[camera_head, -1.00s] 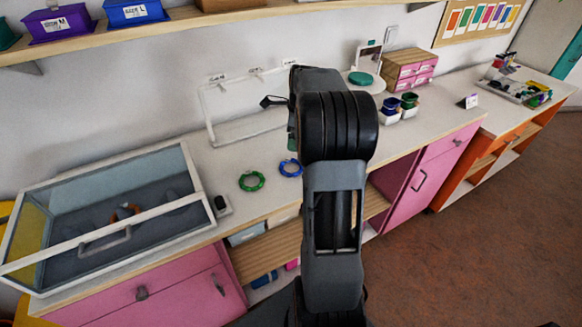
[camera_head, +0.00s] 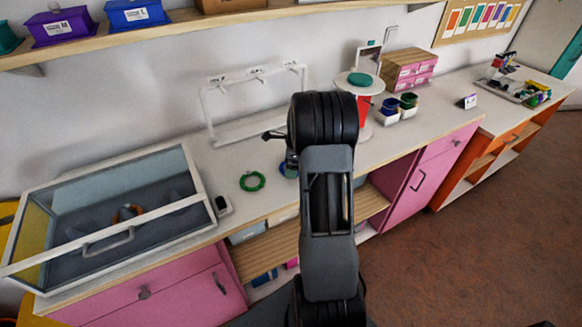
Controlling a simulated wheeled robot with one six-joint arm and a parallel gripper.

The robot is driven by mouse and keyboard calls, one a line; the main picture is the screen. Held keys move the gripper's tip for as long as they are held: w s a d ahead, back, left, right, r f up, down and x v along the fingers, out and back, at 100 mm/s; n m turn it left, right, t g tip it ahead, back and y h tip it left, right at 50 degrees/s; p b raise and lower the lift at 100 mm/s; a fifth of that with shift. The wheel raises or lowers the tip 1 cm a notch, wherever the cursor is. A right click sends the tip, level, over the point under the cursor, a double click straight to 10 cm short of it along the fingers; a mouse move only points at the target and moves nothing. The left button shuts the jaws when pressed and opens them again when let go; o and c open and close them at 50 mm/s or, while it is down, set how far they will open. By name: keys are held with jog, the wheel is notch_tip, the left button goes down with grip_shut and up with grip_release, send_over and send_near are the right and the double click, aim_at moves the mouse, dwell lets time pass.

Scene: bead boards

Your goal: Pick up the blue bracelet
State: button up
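The blue bracelet (camera_head: 283,169) lies on the white counter, just right of the green bracelet (camera_head: 252,181). Only its left part shows, as my arm hides the rest. My gripper (camera_head: 290,159) is mostly hidden behind my arm, close to the blue bracelet in the picture. I cannot tell whether it touches the bracelet, and its fingers cannot be made out.
A glass-lidded case (camera_head: 110,215) stands on the left, with a small dark device (camera_head: 222,205) beside it. A white rack (camera_head: 250,130) stands behind the bracelets. A round stand (camera_head: 360,85) and small cups (camera_head: 399,105) are to the right. A shelf (camera_head: 180,28) runs above.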

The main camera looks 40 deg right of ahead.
jog(key=shift+f, duration=0.5)
jog(key=shift+c, duration=0.4)
jog(key=c, duration=0.5)
jog(key=shift+r, duration=0.15)
jog(key=shift+w+r, duration=0.1)
jog(key=shift+r, duration=0.5)
jog(key=s+a+r+b, duration=0.2)
jog(key=s+r+b, duration=0.1)
jog(key=s+r, duration=0.8)
jog(key=s, duration=0.3)
jog(key=shift+r, duration=0.3)
